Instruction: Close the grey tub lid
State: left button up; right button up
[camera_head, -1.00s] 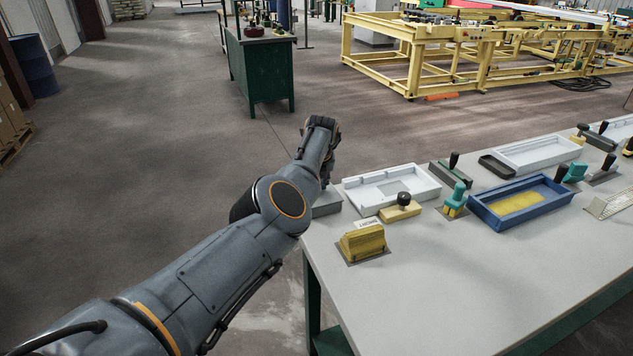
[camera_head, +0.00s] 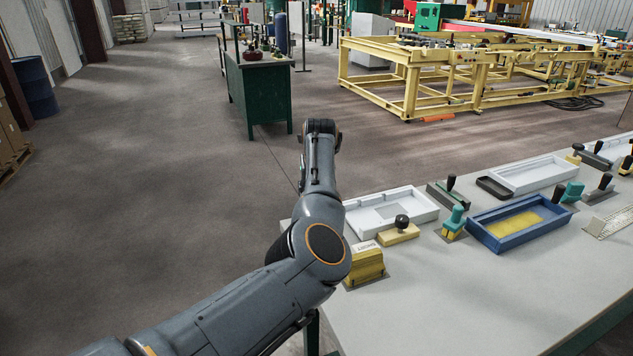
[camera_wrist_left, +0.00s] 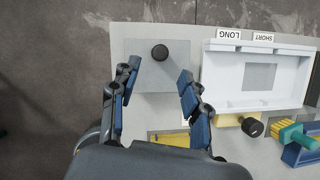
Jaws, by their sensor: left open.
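In the left wrist view, a flat grey square piece with a round black knob (camera_wrist_left: 160,53), which looks like the grey tub lid (camera_wrist_left: 152,76), sits near the table's corner. My left gripper (camera_wrist_left: 157,90) is open, its two blue-padded fingers pointing toward the lid. The fingertips lie on either side of the lid's near part, with the knob beyond them; no contact can be made out. The height above the lid is unclear, and I cannot tell how the lid sits on its tub. In the head view my left arm hides the lid. My right gripper is not in view.
A white tray (camera_head: 424,206) labelled LONG and SHORT lies right of the lid. Near it are a yellow block with a black knob (camera_head: 402,222), a yellow box (camera_head: 366,267), a teal-handled tool (camera_head: 457,216) and a blue tray (camera_head: 490,240). The table's front middle (camera_head: 470,305) is clear.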

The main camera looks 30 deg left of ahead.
pick_arm(q)
jog(key=v, duration=0.5)
jog(key=shift+d, duration=0.1)
dwell(0.4)
